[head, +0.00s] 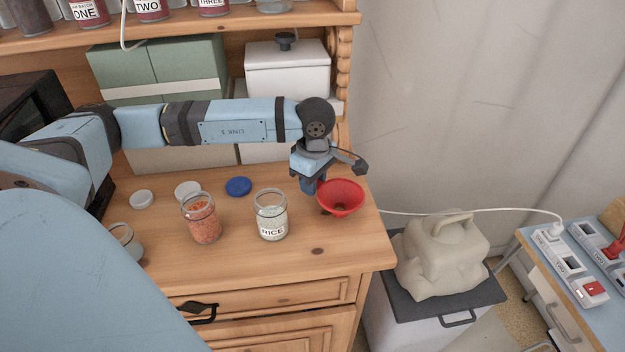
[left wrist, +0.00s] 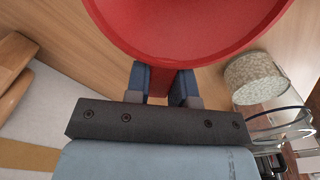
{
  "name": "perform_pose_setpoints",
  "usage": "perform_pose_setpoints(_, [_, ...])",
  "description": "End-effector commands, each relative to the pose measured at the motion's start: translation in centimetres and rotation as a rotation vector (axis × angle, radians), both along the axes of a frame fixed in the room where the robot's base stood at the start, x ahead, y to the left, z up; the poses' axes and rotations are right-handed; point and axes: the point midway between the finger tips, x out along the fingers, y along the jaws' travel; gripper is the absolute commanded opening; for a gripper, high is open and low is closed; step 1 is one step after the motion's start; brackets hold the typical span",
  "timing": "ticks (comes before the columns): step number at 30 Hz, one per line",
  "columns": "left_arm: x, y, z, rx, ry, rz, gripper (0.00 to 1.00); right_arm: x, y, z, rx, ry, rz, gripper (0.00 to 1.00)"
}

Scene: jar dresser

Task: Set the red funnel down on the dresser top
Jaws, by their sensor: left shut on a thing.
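The red funnel (head: 341,197) is over the right end of the wooden dresser top (head: 290,262), wide mouth up. My left gripper (head: 318,184) is shut on the funnel's side; in the left wrist view its two blue fingers (left wrist: 166,84) close on a red part below the rim of the funnel (left wrist: 190,25). I cannot tell whether the funnel's lower end touches the wood, as its underside is hidden. My right gripper is not in view.
A jar labelled RICE (head: 271,215) stands just left of the funnel. A jar with orange contents (head: 202,218) stands farther left. A blue lid (head: 238,187) and two white lids lie behind. The dresser's right edge is close to the funnel.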

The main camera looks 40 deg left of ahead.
Motion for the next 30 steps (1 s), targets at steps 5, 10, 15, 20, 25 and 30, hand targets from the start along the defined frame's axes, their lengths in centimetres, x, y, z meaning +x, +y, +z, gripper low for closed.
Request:
perform_pose_setpoints(5, [0.0,0.0,-0.3,0.0,0.0,0.0,0.0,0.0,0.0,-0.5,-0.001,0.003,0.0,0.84])
perform_pose_setpoints(10, [0.0,0.0,-0.3,0.001,0.0,0.0,0.48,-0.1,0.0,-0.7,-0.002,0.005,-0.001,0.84])
perform_pose_setpoints(15, [0.0,0.0,-0.2,0.001,0.0,0.0,0.48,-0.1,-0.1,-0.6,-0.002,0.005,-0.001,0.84])
perform_pose_setpoints(20, [0.0,0.0,0.1,0.001,0.0,0.0,0.48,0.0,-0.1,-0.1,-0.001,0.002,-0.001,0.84])
perform_pose_setpoints(25, [0.1,0.0,1.9,0.0,-0.005,-0.001,0.48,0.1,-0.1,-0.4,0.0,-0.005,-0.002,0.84])
perform_pose_setpoints(30, [0.1,-0.2,5.7,0.0,-0.006,-0.001,0.48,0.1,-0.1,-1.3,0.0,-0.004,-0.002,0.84])
